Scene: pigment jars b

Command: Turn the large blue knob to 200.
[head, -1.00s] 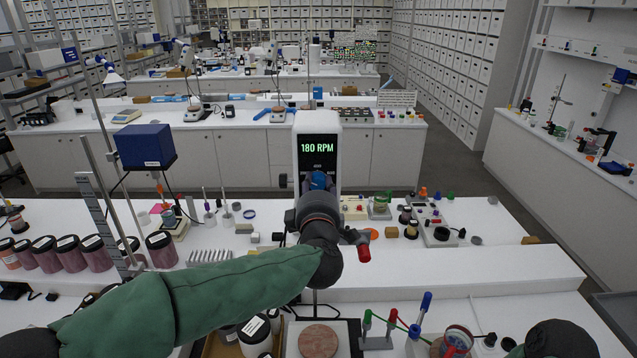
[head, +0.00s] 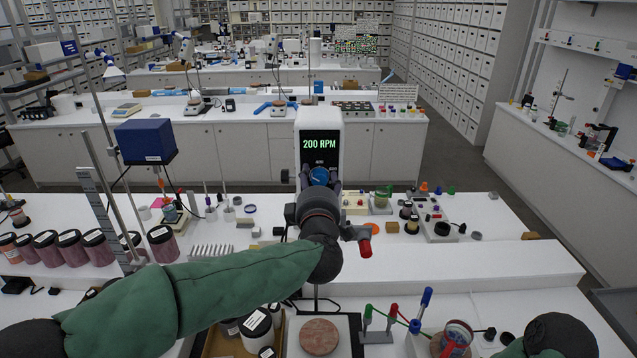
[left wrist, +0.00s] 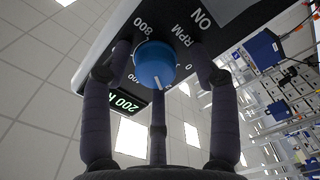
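The large blue knob (head: 320,176) is on the front of a white upright device (head: 345,150). The device's display (head: 319,145) reads 200 RPM in green. In the left wrist view the knob (left wrist: 155,64) shows a white pointer line, with printed marks 0, 400, 800 and RPM around it. My left gripper (head: 320,183) is in front of the knob. Its dark fingers (left wrist: 160,60) stand spread on both sides of and below the knob, with a visible gap on the right side. It looks open. My right gripper is out of view.
Dark pink jars (head: 70,246) stand on the bench at left, near a blue box (head: 145,141) on a stand. A plate with a round reddish disc (head: 320,338) lies below my forearm. Tubes and small bottles stand at right. The white ledge (head: 470,268) right of my arm is clear.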

